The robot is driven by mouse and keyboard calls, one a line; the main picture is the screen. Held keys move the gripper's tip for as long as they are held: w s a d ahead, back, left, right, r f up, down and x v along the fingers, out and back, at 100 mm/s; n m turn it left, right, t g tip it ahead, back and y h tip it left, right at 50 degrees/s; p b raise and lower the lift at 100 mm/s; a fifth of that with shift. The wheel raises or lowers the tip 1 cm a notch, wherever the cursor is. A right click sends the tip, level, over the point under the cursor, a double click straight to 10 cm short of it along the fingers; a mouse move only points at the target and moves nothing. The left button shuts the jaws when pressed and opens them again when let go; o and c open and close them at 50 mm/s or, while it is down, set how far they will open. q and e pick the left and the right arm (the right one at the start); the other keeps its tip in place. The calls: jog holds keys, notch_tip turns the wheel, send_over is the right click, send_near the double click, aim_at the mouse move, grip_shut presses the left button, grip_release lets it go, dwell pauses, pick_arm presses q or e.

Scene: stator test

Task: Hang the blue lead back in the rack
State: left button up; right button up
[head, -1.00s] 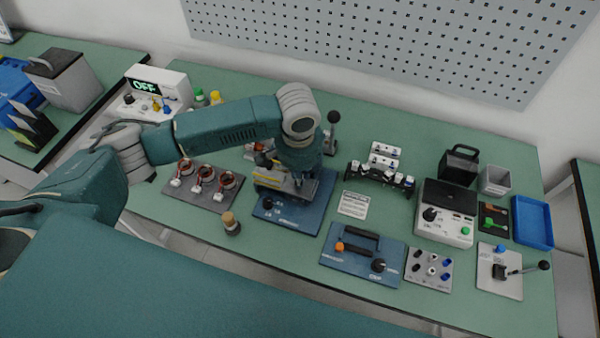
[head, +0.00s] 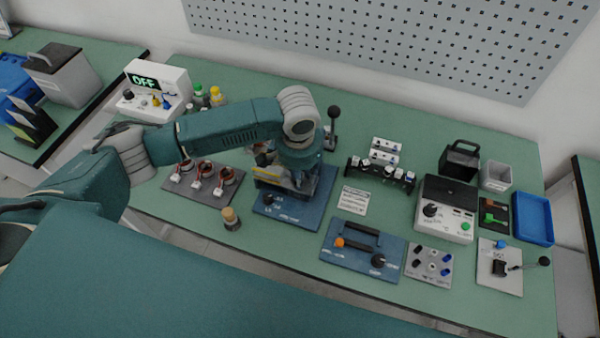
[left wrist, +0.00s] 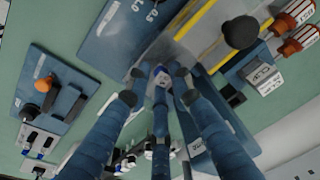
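My left gripper (left wrist: 160,78) shows three dark blue fingers in the left wrist view. Their tips close around a small white piece with a blue mark, which looks like the blue lead (left wrist: 162,77). Its lower part is hidden. In the head view my left arm hangs over the blue test board (head: 325,190), and its wrist hides the fingers and the lead. The rack (head: 380,174) is a black bar holding several white-bodied leads, to the right of that board. My right gripper is not in view.
A blue board with a black handle (head: 363,250) and a small socket panel (head: 429,265) lie at the front right. A grey plate with copper-wound stators (head: 203,183) lies left. A black-knobbed lever (head: 333,113) stands behind my wrist. A white card (head: 354,200) lies before the rack.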

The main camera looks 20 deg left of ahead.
pick_arm(q)
jog(key=shift+o, duration=1)
jog(key=shift+r, duration=0.2)
notch_tip(320, 180, up, 12)
jog(key=s, duration=0.1)
jog(key=shift+s+d+f, duration=0.15)
jog(key=shift+s+f, duration=0.1)
jog(key=shift+s, duration=0.05)
